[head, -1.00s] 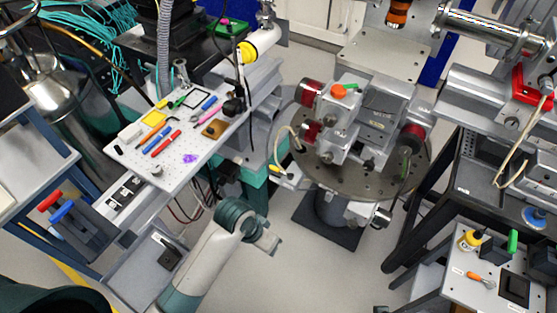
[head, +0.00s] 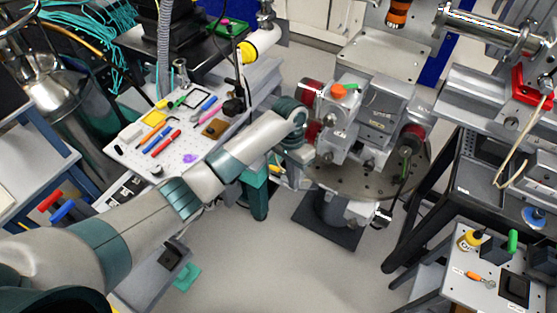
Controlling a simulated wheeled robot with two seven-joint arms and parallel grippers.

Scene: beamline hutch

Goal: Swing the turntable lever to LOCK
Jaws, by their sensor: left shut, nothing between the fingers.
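The turntable (head: 400,182) is a round grey plate with holes on a dark pedestal, right of centre in the head view. A small pale block with a dark knob (head: 383,214) sits at its front right rim. I cannot tell whether this is the lever, and no LOCK mark is readable. My left arm reaches in from the left across the front. My left gripper (head: 298,182) points down at the turntable's left edge, shut and empty. Its tips are small and partly hidden; I cannot tell whether they touch anything. My right gripper is not in view.
A motor assembly with an orange knob (head: 340,91) stands on the turntable, close right of my left gripper. A white breadboard with tools (head: 128,159) is at the left. A black-framed bench (head: 478,190) stands at the right. The floor in front of the turntable is clear.

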